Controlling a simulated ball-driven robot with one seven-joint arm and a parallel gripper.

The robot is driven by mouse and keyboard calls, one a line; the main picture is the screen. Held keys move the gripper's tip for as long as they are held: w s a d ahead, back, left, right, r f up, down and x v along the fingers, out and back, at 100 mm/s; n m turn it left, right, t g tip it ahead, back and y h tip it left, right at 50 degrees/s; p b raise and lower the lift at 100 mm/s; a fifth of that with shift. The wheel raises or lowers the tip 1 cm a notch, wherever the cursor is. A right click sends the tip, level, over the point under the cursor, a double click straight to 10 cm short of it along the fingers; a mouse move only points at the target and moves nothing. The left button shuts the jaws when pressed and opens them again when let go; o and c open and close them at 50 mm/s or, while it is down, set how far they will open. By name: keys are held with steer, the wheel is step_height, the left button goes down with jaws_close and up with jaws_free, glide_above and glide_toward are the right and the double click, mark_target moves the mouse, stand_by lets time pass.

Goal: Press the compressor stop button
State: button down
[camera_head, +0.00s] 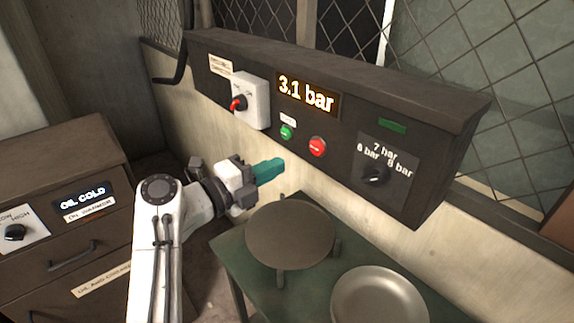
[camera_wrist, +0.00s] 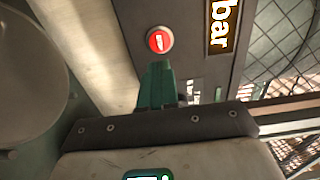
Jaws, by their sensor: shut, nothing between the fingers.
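The red round stop button (camera_head: 317,147) is on the front of the dark compressor panel (camera_head: 345,125), below the display reading 3.1 bar. A green button (camera_head: 286,132) sits to its left. My gripper (camera_head: 276,166) has teal fingers, shut and empty, in front of the panel, below and left of the red button in the head view. In the wrist view the red button (camera_wrist: 159,41) is lit and lies just beyond the tips of my shut fingers (camera_wrist: 157,68). A gap between tips and button shows in the head view.
A pressure knob (camera_head: 375,175) is on the panel's right and a red-handled switch (camera_head: 239,103) on its left. A cabinet (camera_head: 60,150) with an OIL COLD display is at left.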

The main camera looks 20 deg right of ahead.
steer(key=shift+b+v, duration=0.4)
steer(key=shift+v, duration=1.8)
